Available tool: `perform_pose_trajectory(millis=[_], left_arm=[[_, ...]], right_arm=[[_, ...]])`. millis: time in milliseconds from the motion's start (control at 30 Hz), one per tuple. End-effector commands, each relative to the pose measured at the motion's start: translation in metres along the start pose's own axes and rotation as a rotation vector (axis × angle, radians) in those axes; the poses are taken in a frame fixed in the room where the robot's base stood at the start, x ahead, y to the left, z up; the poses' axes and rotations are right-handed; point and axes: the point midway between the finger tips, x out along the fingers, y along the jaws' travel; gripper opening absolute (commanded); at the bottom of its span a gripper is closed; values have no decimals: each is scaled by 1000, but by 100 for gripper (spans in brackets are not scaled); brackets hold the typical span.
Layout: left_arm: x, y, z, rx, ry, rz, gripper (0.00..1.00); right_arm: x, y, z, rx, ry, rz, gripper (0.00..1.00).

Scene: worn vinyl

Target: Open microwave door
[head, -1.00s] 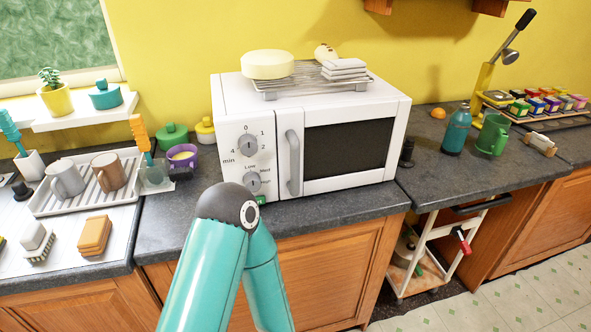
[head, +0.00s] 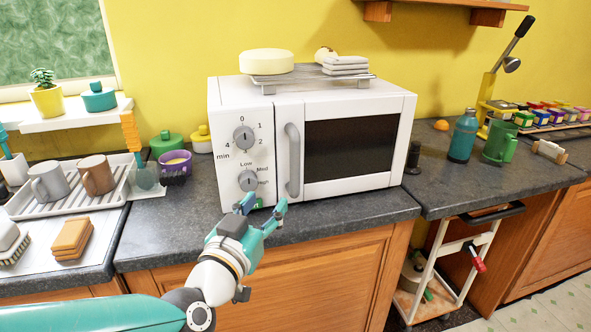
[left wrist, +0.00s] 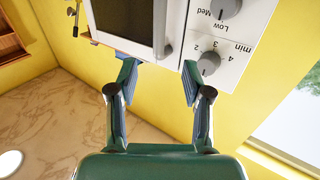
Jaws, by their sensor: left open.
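The white microwave (head: 312,145) stands on the dark counter with its door (head: 352,147) shut. The door has a dark window and a grey vertical handle (head: 292,160) on its left side, beside the panel with two knobs. My left gripper (head: 263,207) is open and empty in front of the microwave's lower left, just below the handle and apart from it. In the left wrist view the microwave appears upside down, with the handle (left wrist: 170,45) beyond and between the open fingers (left wrist: 160,82). My right gripper is not in view.
A rack with folded cloths (head: 345,66) and a round cream item (head: 266,62) sits on the microwave. A dish rack with mugs (head: 75,183) stands at the left. A teal bottle (head: 462,136) and a green mug (head: 499,140) stand at the right.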

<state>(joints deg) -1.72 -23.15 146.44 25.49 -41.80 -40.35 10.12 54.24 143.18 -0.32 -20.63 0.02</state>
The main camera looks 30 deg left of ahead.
Motion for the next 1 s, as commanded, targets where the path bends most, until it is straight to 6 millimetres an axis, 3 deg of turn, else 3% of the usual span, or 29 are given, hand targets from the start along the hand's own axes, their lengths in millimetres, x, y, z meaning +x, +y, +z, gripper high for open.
perform_pose_trajectory(millis=[267, 500, 800, 1000], left_arm=[[24, -1, -5, 4, -7, -3, 50], [58, 0, -4, -1, -5, 0, 50], [124, 0, -2, -2, -2, 1, 50], [154, 1, -2, -2, -1, 3, 50]], right_arm=[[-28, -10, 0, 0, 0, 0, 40], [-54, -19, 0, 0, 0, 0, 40], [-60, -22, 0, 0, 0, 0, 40], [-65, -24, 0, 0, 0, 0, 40]])
